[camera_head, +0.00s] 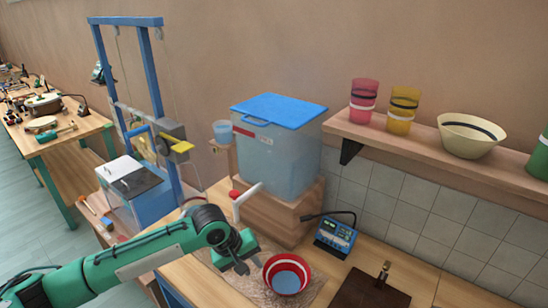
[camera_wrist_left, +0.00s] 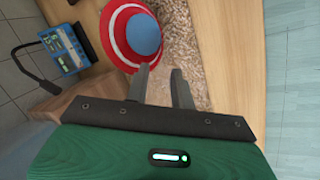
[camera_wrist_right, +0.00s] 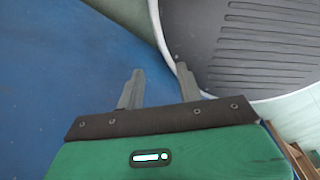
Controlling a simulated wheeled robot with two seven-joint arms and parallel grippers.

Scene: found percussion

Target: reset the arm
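My left arm comes in from the left in the head view. Its gripper (camera_head: 238,254) hangs over the worktop, just left of a red bowl (camera_head: 287,274) with a white band and blue inside. In the left wrist view, the two fingers (camera_wrist_left: 165,85) stand apart with nothing between them, and the bowl (camera_wrist_left: 132,35) lies just beyond the tips. My right gripper shows only in the right wrist view; its fingers (camera_wrist_right: 158,85) are apart and empty, over a blue surface (camera_wrist_right: 70,70) and beside a dark ribbed round surface (camera_wrist_right: 260,45).
A blue-lidded tank (camera_head: 278,150) on a wooden block, with a white spout and red tap (camera_head: 240,200), stands behind my left gripper. A blue meter (camera_head: 335,235) and a dark sink board (camera_head: 370,290) are to the right. A shelf (camera_head: 440,160) holds cups and a bowl.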

